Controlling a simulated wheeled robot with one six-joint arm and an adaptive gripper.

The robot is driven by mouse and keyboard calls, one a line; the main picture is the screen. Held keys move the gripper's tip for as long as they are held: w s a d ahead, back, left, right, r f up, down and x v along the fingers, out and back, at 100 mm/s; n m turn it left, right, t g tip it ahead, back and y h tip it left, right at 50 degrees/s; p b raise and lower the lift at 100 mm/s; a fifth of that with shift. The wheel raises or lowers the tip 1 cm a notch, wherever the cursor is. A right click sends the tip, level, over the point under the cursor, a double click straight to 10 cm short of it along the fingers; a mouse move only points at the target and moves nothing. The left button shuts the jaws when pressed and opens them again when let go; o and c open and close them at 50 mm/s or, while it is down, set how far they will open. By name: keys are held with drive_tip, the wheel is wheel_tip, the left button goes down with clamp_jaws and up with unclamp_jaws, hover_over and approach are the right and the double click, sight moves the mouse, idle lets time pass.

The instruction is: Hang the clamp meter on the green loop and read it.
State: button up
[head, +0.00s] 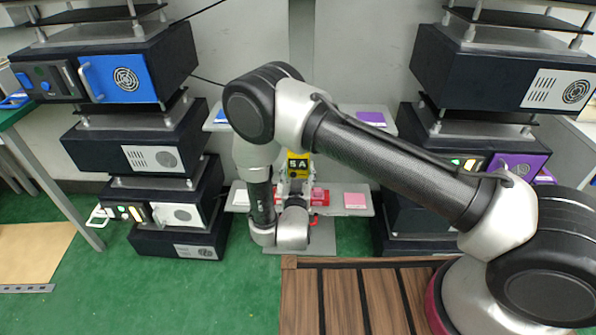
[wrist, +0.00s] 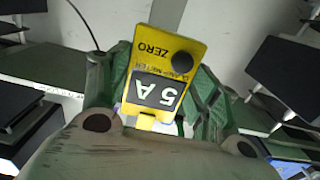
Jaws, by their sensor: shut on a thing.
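The yellow clamp meter (head: 298,168) is held by my gripper (head: 296,187) in front of the shelves in the middle of the head view. In the wrist view the meter (wrist: 160,38) shows tilted and upside down between the fingers of my gripper (wrist: 163,80). It has a black knob, the word ZERO and a dark display with white characters reading 5 A. My fingers are shut on it. The meter's clamp jaws are not clear in either view. I cannot make out a green loop in either view.
A left equipment stack (head: 120,75) has a blue panel with a handle. A right stack (head: 500,70) has a purple panel lower down. Shelves between them carry a pink card (head: 355,200) and a purple card (head: 371,117). A slatted wooden deck (head: 345,295) lies in front; green floor is open at left.

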drive_tip(key=o, duration=1.2)
